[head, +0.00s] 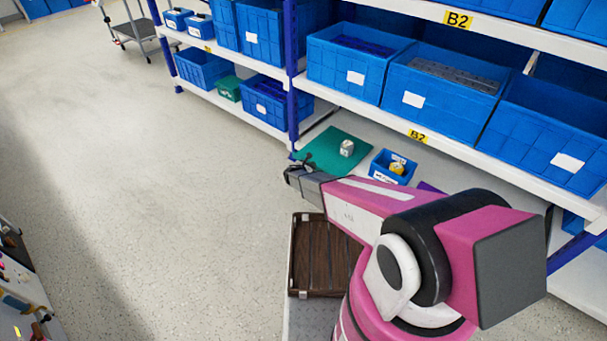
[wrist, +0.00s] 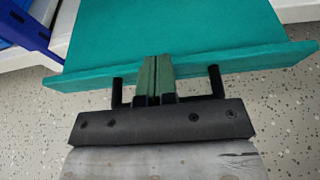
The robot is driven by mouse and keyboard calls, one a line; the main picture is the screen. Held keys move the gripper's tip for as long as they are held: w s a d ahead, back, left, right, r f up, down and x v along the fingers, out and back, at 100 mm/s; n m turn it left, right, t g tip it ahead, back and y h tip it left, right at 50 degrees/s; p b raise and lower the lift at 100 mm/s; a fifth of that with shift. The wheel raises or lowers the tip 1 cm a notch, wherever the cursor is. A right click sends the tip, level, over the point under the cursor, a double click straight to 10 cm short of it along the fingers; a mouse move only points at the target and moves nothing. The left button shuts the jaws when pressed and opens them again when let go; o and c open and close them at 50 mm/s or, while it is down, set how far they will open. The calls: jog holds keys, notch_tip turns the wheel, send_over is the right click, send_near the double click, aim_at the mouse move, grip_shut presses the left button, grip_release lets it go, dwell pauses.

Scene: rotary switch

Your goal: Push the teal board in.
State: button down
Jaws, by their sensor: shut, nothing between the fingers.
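The teal board (head: 322,152) lies on the lower shelf, with a small whitish object (head: 346,148) on it in the head view. In the wrist view the board (wrist: 180,35) fills the upper middle, and its raised front edge (wrist: 240,60) runs across the picture. My gripper (wrist: 157,62) is shut and empty, its green fingertips against or right in front of that edge; exact contact cannot be told. In the head view my gripper (head: 298,170) is at the near left end of the board, and the arm hides part of the shelf.
A blue bin with yellow contents (head: 393,167) stands right of the board. A blue shelf post (head: 292,100) rises at its left; it also shows in the wrist view (wrist: 30,30). Large blue bins (head: 357,65) fill the shelf above. The floor at left is clear.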

aim_at(324, 159)
jog(key=w+d, duration=0.2)
jog(key=w, duration=0.1)
jog(key=w+d, duration=0.2)
jog(key=w, duration=0.1)
jog(key=w+d, duration=0.3)
jog(key=shift+w, duration=0.1)
